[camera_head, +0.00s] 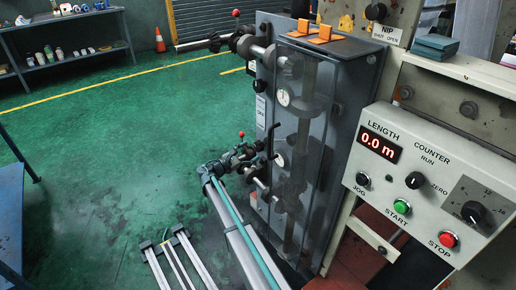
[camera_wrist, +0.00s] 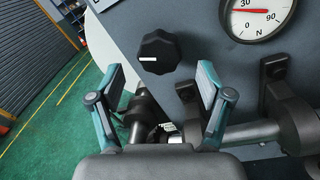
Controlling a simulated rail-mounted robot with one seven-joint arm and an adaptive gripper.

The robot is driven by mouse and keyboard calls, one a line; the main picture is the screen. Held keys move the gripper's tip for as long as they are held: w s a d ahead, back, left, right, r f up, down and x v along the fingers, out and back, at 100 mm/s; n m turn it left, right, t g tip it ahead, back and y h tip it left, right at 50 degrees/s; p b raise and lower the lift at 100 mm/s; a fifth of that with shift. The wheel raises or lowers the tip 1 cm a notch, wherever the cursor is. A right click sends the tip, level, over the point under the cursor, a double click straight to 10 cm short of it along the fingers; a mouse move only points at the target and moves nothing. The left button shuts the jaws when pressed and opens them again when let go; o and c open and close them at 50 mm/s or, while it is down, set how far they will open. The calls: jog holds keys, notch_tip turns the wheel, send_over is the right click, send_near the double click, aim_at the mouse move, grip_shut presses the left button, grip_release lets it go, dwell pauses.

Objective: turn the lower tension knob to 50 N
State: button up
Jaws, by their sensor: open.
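In the wrist view a black fluted tension knob (camera_wrist: 160,50) sits on the grey panel, its white mark pointing left. A round white dial gauge (camera_wrist: 262,14) marked in N is above and to its right; its needle lies nearly level, and I cannot read its value surely. My gripper (camera_wrist: 163,82) is open and empty, its teal fingers spread, with the knob ahead between them and apart from both. In the head view my gripper (camera_head: 245,155) is beside the lower part of the grey tower (camera_head: 350,90). The lower gauge (camera_head: 279,160) shows there; the knob is not clear.
A bracket and metal shaft (camera_wrist: 250,133) stand close to the right finger. An upper gauge (camera_head: 283,97) and a projecting shaft (camera_head: 205,42) are higher on the tower. A control panel (camera_head: 425,185) reading 0.0 m is at the right. Green floor is open at the left.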

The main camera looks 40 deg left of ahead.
aim_at(257, 148)
jog(key=shift+w+d, duration=0.2)
jog(key=shift+w, duration=1.1)
jog(key=shift+w+d, duration=0.15)
jog(key=shift+w, duration=1.15)
jog(key=shift+c, duration=0.3)
jog(key=c, duration=1.1)
